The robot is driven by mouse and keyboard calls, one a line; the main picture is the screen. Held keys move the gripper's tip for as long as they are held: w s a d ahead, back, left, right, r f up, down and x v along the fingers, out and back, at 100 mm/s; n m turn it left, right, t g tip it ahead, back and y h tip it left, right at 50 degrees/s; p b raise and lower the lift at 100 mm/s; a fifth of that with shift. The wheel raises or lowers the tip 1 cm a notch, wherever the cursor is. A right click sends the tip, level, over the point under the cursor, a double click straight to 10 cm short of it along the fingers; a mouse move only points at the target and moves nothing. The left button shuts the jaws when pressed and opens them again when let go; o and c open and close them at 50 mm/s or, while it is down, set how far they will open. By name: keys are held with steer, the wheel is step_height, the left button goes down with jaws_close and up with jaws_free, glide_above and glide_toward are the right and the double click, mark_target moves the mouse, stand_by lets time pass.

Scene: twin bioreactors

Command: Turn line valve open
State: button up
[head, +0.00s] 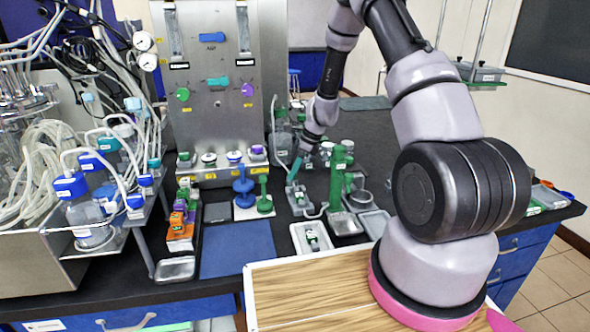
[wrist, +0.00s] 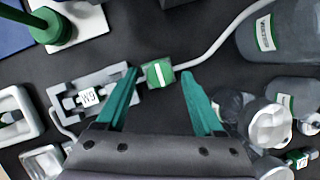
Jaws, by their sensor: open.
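A small green valve block (wrist: 158,74) with a white bar across its face shows in the wrist view. A pale tube (wrist: 222,42) runs from its right side up towards a grey bottle (wrist: 285,32) with a green label. My gripper (wrist: 159,82) is open, one teal finger on each side of the green block. The block sits between the fingertips with gaps visible; I cannot tell the depth between them. In the head view my gripper (head: 296,168) points down over the bench; the valve cannot be made out there.
A grey holder (wrist: 60,88) with a white labelled fitting (wrist: 88,97) lies left of the fingers. Clear bottles (wrist: 295,95) stand close on the right. A green post (head: 338,175) stands right of my gripper in the head view. A steel panel (head: 212,100) rises behind.

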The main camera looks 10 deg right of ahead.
jaws_close()
steer(key=shift+n, duration=0.3)
steer(key=n, duration=0.1)
steer(key=n+g, duration=0.1)
steer(key=n, duration=0.1)
steer(key=shift+w+d+g, duration=0.1)
steer(key=shift+w+g, duration=0.1)
steer(key=shift+g, duration=0.1)
steer(key=n, duration=0.2)
steer(key=n+g, duration=0.1)
steer(key=n, duration=0.1)
steer(key=n+g, duration=0.1)
steer(key=n, duration=0.1)
steer(key=shift+w, duration=0.25)
steer(key=n, duration=0.2)
steer(key=n+g+h, duration=0.1)
steer(key=n, duration=0.1)
steer(key=shift+w+a, duration=0.15)
steer(key=shift+a, duration=0.05)
steer(key=shift+a+n+g+h, duration=0.1)
steer(key=shift+n+g+h, duration=0.25)
steer(key=shift+n, duration=0.7)
steer(key=shift+n+g+h, duration=0.25)
steer(key=shift+n+h, duration=0.1)
steer(key=shift+n, duration=0.7)
